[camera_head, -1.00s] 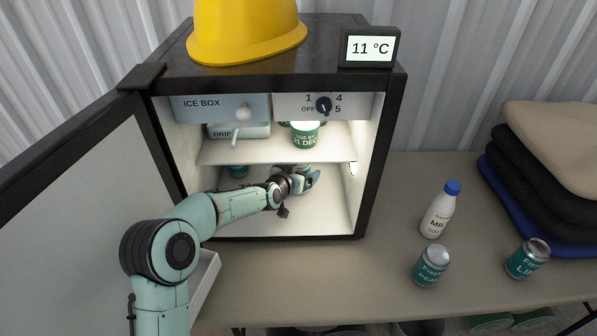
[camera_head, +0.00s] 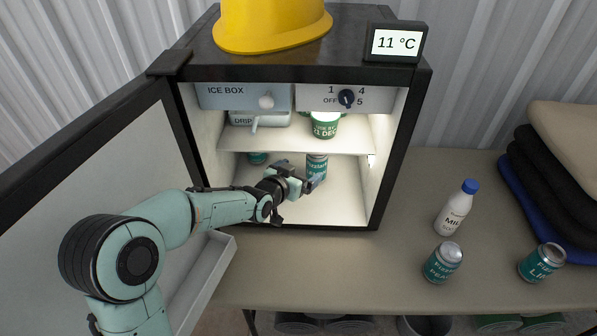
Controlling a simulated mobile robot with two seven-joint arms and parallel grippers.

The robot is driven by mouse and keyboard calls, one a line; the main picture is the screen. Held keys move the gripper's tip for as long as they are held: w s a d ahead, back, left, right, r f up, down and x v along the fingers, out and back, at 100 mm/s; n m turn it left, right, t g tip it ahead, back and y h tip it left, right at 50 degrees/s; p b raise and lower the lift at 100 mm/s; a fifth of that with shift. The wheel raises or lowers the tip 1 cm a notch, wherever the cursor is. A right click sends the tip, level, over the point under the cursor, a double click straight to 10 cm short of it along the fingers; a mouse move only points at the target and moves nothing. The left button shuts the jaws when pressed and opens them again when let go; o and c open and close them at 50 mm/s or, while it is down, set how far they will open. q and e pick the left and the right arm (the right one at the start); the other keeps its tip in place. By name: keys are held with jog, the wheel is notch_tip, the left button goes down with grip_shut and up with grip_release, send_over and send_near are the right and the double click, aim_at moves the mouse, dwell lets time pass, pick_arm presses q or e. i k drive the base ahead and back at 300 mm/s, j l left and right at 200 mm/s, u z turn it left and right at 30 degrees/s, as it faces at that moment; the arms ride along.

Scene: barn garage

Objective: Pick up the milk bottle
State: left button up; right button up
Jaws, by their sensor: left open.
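The milk bottle (camera_head: 454,210) is white with a blue cap and a label reading "MIL". It stands upright on the table (camera_head: 330,266), to the right of the open fridge (camera_head: 374,180). My left gripper (camera_head: 304,186) is open inside the lower part of the fridge, just in front of a teal and silver can (camera_head: 317,168). The can stands on the fridge floor and is partly hidden by the gripper. The gripper is well to the left of the bottle. My right gripper is not in view.
Two teal cans (camera_head: 442,263) (camera_head: 541,263) stand near the bottle. Folded cloths (camera_head: 559,160) lie at the right. The fridge shelf holds a green and white tub (camera_head: 324,125); another can (camera_head: 257,158) stands below. The open door (camera_head: 100,160) is at the left.

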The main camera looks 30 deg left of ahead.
aim_at(458, 205)
jog(key=k+l, duration=1.2)
jog(key=l, duration=0.1)
